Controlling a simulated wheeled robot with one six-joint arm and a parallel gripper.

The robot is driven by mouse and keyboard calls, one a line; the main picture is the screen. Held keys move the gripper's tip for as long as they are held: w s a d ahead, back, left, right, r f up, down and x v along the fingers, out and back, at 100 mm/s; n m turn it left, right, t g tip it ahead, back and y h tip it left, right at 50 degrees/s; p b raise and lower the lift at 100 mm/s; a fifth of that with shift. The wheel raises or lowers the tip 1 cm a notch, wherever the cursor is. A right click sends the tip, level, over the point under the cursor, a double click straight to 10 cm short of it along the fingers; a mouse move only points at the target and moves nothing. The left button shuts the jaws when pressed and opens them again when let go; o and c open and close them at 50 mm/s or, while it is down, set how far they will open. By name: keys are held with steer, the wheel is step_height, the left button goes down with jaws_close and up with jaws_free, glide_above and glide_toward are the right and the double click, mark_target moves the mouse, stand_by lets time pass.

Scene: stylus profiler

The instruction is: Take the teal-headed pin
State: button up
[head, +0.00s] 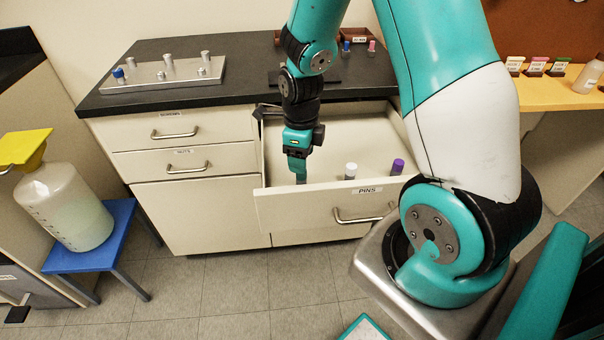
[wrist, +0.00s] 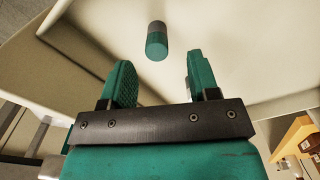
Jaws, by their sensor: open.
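The teal-headed pin (wrist: 156,40) shows in the wrist view as a short cylinder with a teal part and a grey part. It lies just beyond the fingertips, in line with the gap between them and apart from both. My gripper (wrist: 160,66) is open, with one teal finger on each side of the gap and nothing between them. In the head view my gripper (head: 298,172) points down into the open drawer labelled PINS (head: 300,206), near its left front. The pin is largely hidden there by my gripper and the drawer front.
A white-topped pin (head: 350,171) and a purple-topped pin (head: 397,166) stand to the right in the same drawer. The drawer's front wall is close to my gripper. The dark worktop (head: 235,60) above holds a metal plate with pegs (head: 150,82).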

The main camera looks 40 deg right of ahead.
steer(key=f, duration=0.4)
steer(key=shift+s+a, duration=0.15)
steer(key=shift+s, duration=0.05)
steer(key=c, duration=1)
steer(key=shift+r, duration=0.15)
step_height(320, 180, up, 20)
steer(key=p, duration=0.1)
steer(key=shift+p, duration=0.4)
